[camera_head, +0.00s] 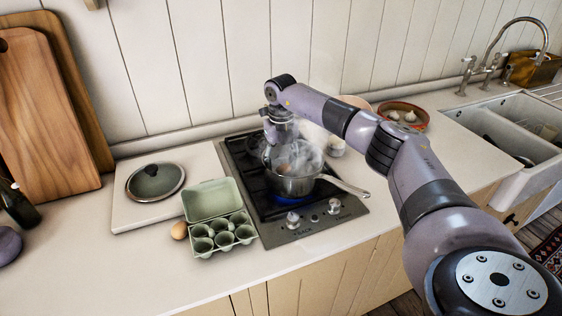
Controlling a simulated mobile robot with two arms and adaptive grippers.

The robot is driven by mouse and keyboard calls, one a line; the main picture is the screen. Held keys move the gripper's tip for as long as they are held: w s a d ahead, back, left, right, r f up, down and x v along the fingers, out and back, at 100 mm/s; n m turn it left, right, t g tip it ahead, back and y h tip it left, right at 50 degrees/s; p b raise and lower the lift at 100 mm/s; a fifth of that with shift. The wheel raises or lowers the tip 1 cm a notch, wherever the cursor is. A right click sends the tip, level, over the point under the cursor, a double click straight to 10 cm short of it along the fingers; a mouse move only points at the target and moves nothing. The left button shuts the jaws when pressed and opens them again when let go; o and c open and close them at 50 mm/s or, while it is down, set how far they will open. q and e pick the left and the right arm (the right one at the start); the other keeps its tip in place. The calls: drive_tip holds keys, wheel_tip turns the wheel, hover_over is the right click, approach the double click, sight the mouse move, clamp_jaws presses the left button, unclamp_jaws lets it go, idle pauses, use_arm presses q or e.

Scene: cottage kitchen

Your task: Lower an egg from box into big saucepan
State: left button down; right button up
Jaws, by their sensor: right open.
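The big saucepan (292,187) stands on the hob's front burner, with steam rising from it and a blue flame under it. My right gripper (281,158) points down over the saucepan, open. A small brownish patch shows at its fingertips inside the pan; steam blurs it and I cannot tell whether it is an egg. The green egg box (211,197) stands open left of the hob, and its visible cups look empty. A brown egg (180,231) lies on the worktop at the box's left side. My left gripper is out of view.
A glass lid (156,182) lies on a pale board (128,216) left of the hob. The saucepan's handle (343,186) points right, beneath my right arm. A terracotta bowl (404,108) with pale round items stands behind.

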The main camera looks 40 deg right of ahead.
sight(281, 166)
wheel_tip(281, 166, up, 12)
idle(0.6)
